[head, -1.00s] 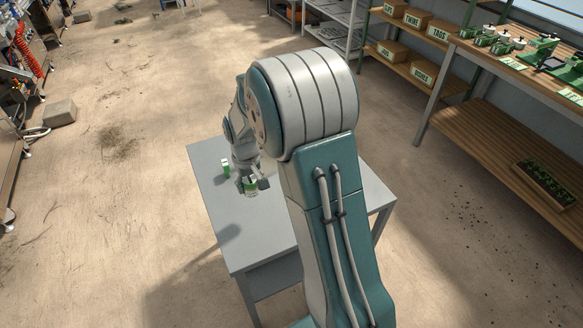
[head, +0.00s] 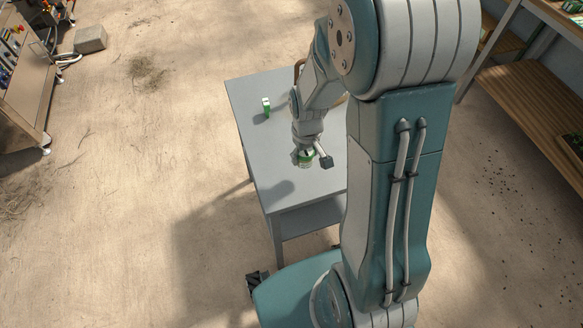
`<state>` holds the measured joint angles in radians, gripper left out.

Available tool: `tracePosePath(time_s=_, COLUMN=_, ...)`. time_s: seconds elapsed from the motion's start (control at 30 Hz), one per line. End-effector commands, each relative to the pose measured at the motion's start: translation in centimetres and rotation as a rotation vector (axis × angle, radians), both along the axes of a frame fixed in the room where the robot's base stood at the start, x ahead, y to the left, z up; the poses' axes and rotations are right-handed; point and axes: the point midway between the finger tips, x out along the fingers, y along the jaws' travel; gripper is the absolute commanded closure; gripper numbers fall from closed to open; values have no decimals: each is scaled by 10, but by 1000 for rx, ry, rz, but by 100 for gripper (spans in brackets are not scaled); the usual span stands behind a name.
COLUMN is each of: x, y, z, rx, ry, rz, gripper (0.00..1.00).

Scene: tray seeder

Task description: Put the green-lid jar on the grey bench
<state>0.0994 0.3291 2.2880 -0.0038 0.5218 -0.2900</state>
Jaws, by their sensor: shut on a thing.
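The grey bench (head: 262,150) stands in the middle of the head view. My gripper (head: 314,157) is over its top, towards the near half. The gripper is shut on the green-lid jar (head: 304,160), a small jar showing green and pale parts. A dark finger shows at the jar's right side; the fingers and wrist hide part of the jar. I cannot tell whether the jar's base touches the bench top.
A small green-and-white item (head: 266,106) stands on the bench's far left part. A brown-edged thing behind my arm is mostly hidden. Bare bench top lies left of the jar. Wooden shelving (head: 530,100) stands at the right, a cabinet (head: 25,90) at the left.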

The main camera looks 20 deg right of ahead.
Motion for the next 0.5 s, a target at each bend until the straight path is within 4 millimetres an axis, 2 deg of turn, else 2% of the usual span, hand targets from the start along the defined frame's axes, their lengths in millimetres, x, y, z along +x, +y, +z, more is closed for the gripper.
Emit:
tracePosePath(time_s=0.1, x=2, y=16, z=-22, rx=2, ry=6, rz=3, gripper=90)
tracePosePath(time_s=0.2, x=5, y=24, z=-32, rx=1, ry=3, rz=1, gripper=90)
tracePosePath(time_s=0.37, x=7, y=34, z=-43, rx=0, ry=3, rz=1, gripper=90)
tracePosePath(time_s=0.5, x=8, y=37, z=-64, rx=0, ry=5, rz=-2, gripper=90)
